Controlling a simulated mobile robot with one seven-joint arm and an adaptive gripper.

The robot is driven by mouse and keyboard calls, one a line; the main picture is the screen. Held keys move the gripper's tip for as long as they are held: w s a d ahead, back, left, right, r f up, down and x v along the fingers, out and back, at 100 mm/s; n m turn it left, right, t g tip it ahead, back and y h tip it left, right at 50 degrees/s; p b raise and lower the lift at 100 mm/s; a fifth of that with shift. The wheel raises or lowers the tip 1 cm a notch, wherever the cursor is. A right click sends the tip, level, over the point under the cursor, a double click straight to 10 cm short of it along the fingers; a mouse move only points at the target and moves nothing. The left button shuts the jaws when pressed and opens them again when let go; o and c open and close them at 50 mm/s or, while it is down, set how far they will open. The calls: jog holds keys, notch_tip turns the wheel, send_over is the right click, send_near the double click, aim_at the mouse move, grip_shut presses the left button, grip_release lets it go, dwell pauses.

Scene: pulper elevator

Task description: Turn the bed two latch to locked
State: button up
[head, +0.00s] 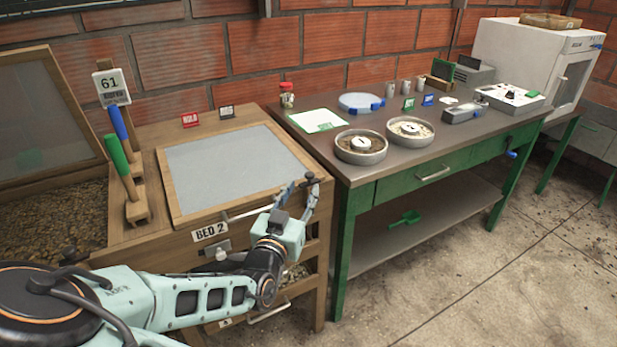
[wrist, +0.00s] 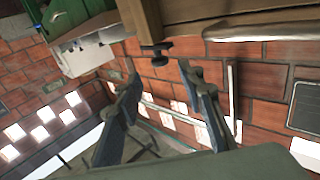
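Bed two is a wooden bed (head: 147,180) with a closed, pale glazed lid and a BED 2 label (head: 210,231) on its front. A small dark knob (head: 310,176) sits at its front right corner. A similar dark knob on a wooden edge shows in the wrist view (wrist: 157,50); I cannot tell which way this latch is turned. My gripper (head: 299,195) is at that corner, fingers spread and empty. In the wrist view my gripper (wrist: 165,108) has the knob beyond its fingertips, apart from them. My arm covers part of the bed's front.
A green-framed bench (head: 440,163) stands close on the right, with bowls, a dish and instruments on top. A silver bar (head: 248,210) runs along the bed's front. Blue and green handled tools (head: 118,125) stand at the left. The floor at front right is clear.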

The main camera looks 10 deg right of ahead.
aim_at(308, 178)
jog(key=x, duration=0.7)
jog(key=shift+w+d+b, duration=0.15)
jog(key=shift+w+b, duration=0.15)
jog(key=shift+w, duration=0.05)
jog(key=shift+c, duration=0.2)
grip_shut()
